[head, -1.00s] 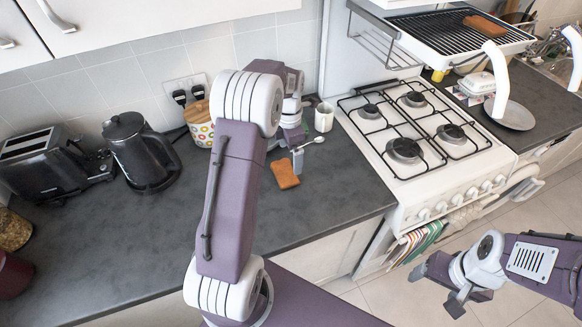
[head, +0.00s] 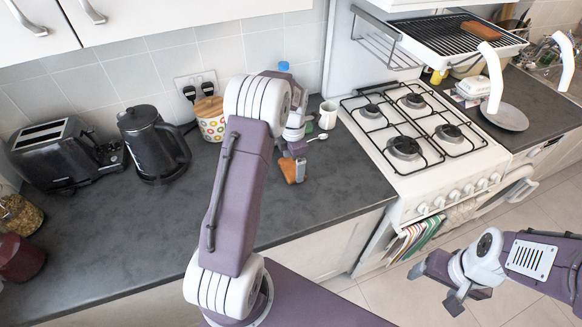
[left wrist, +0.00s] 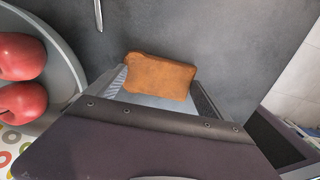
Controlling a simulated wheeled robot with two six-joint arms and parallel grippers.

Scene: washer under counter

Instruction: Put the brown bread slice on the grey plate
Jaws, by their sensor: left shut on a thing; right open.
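The brown bread slice (head: 288,171) is on the dark counter left of the stove in the head view. My left gripper (head: 294,167) is shut on it; in the left wrist view the slice (left wrist: 160,79) sits between the two fingers (left wrist: 160,90). I cannot tell whether it still touches the counter. A grey plate (head: 508,117) lies on the counter right of the stove, empty where it shows; a white curved thing partly covers it. My right gripper (head: 434,289) is open and empty, low in front of the stove.
The white stove (head: 425,140) with black pan grates stands between slice and plate. A grill pan (head: 460,35) with another brown slice (head: 481,30) is above it. A mug (head: 327,114) and spoon (head: 317,137) are near the slice. Red apples (left wrist: 20,57) lie in a grey dish (left wrist: 70,75).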

